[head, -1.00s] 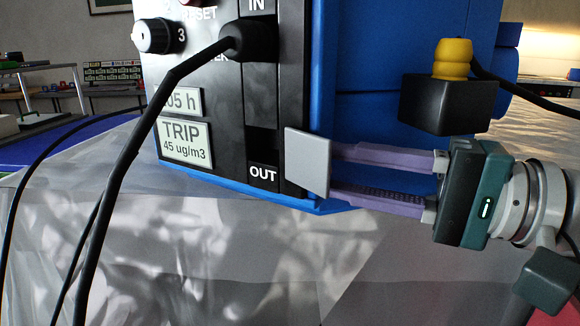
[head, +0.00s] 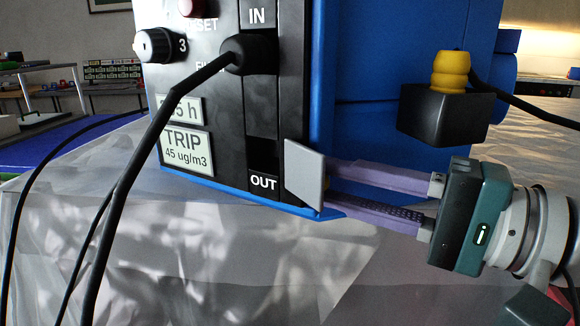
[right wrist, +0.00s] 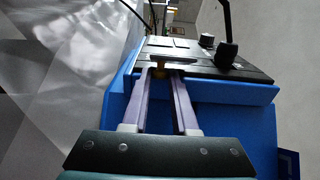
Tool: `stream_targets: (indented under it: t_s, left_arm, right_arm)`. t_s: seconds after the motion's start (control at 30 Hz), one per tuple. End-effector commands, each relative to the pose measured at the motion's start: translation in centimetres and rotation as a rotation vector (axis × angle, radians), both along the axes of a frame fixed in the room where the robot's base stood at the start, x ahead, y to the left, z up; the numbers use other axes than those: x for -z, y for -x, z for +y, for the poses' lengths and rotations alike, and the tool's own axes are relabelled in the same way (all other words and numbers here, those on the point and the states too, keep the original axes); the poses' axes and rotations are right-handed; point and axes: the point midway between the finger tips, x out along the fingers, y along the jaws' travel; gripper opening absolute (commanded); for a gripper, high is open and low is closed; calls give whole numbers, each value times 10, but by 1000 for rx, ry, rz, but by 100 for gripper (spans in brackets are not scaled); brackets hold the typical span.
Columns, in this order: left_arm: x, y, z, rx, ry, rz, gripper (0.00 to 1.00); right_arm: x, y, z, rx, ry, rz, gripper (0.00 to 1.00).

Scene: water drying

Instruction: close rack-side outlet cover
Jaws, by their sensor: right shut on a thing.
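The blue machine (head: 400,60) has a black front panel with an OUT label (head: 263,182) at its lower right. The outlet cover, a light grey flat plate (head: 304,172), stands at an angle from the panel just right of this label. My right gripper (head: 325,184) comes in from the right with its purple fingers shut on the cover from behind. In the right wrist view the fingertips (right wrist: 160,75) close around a small brownish piece behind the dark edge of the cover (right wrist: 166,60). The plate hides the fingertips in the head view. My left gripper is not in view.
A black plug (head: 252,54) with a thick cable is in the IN socket, and the cable hangs down in front of the panel. Crumpled clear sheeting (head: 200,250) covers the surface below.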

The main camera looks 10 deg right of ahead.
Motion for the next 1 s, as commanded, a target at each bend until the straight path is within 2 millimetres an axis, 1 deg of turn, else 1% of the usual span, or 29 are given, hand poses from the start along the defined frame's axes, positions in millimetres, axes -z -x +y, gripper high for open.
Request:
stream_targets:
  t_s: [0.03, 0.3, 0.7, 1.0]
  left_arm:
    - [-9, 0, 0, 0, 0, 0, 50]
    - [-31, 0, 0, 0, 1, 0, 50]
    - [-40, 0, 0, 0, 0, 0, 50]
    - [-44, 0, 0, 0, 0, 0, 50]
  right_arm:
    - [-4, 3, 2, 32, -5, 4, 0]
    - [-4, 12, 12, 267, -7, 5, 0]
    - [-2, 17, 20, 449, -8, 2, 0]
    - [-1, 19, 25, 536, -1, -1, 0]
